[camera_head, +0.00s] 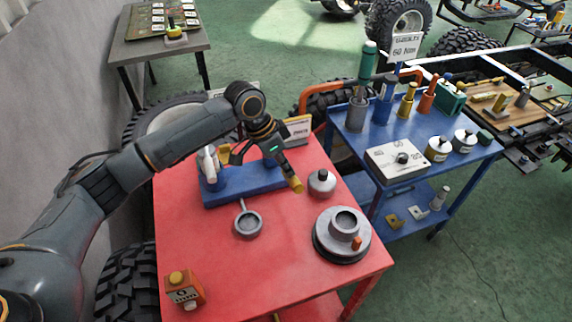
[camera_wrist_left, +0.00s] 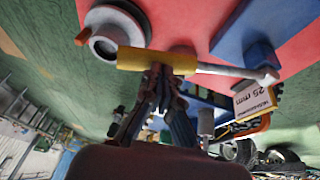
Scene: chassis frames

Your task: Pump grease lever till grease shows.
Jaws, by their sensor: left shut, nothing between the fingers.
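A blue block (camera_head: 225,190), apparently the pump base, lies on the red table (camera_head: 190,235). A lever with a metal rod (camera_wrist_left: 222,70) and yellow handle (camera_wrist_left: 140,59) runs out from it; the handle end also shows in the head view (camera_head: 297,185). My left gripper (camera_head: 289,176) is above the table at this handle. Its fingertips (camera_wrist_left: 165,72) are shut with nothing between them, against or just beside the handle; I cannot tell if they touch. A grey hub (camera_head: 344,226) with an orange piece sits at the front right. I cannot make out any grease. My right gripper is not in view.
The red table also bears a grey dish (camera_head: 248,225), a lidded pot (camera_head: 321,183) and an orange box (camera_head: 184,290). A blue cart (camera_head: 430,178) with several tools stands to the right. The table's front middle is clear.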

